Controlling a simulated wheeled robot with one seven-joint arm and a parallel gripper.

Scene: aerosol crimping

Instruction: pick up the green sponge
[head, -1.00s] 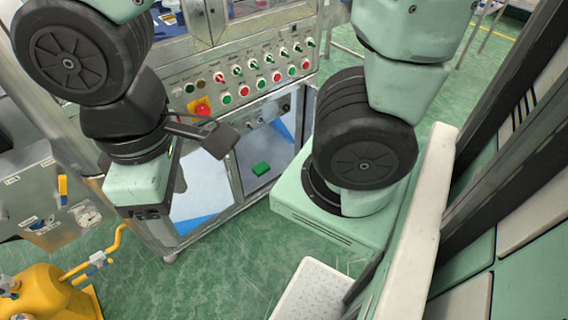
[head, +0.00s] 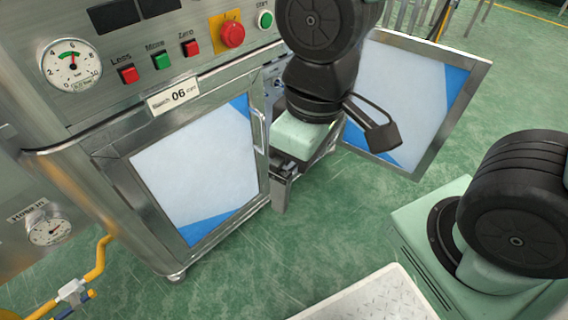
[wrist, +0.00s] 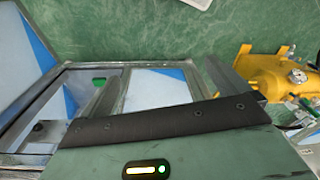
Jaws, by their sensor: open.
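The green sponge (wrist: 98,83) shows only as a small green patch in the wrist view. It lies inside the open cabinet bay, beside the left finger, which partly covers it. I cannot make it out in the head view, where my arm and the cabinet front block the bay. My gripper (wrist: 160,78) is open and empty, its two fingers spread wide apart. In the head view my gripper (head: 283,175) hangs low at the cabinet opening, between the left panel and the open door. The sponge is not between the fingers.
The open cabinet door (head: 405,100) stands out to the right of my arm. A closed white-and-blue panel (head: 195,170) is at the left, below the control panel with its red knob (head: 231,34). Yellow equipment (wrist: 262,75) stands to the right in the wrist view. Green floor ahead is clear.

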